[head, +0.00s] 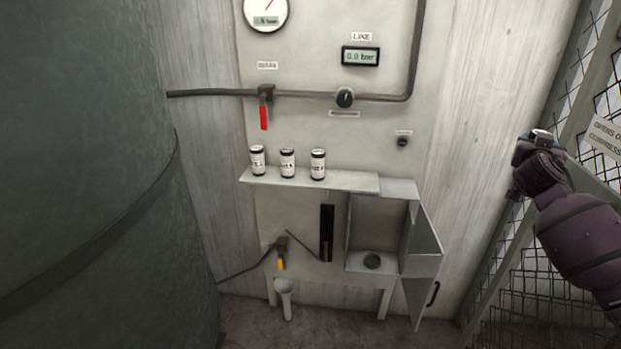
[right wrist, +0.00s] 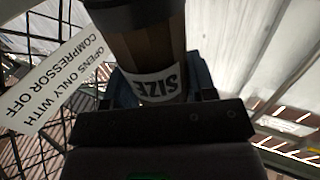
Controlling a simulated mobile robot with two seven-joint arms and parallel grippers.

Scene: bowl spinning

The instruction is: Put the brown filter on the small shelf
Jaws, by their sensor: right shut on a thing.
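A brown filter (right wrist: 150,50) with a dark end and a white label reading "SIZE" fills the top middle of the right wrist view. My right gripper (right wrist: 164,84) is shut on it, with a finger on each side. In the head view my right arm (head: 575,225) is at the right, beside the mesh fence; the filter cannot be made out there. A narrow pale shelf (head: 350,182) sits on the wall panel, with three white-and-black canisters (head: 287,163) standing on its left and middle part. Its right end is bare. My left gripper is not in view.
A red-handled valve (head: 264,115) and a pipe are above the shelf. A large dark tank (head: 80,180) fills the left. A mesh fence (head: 530,285) stands right.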

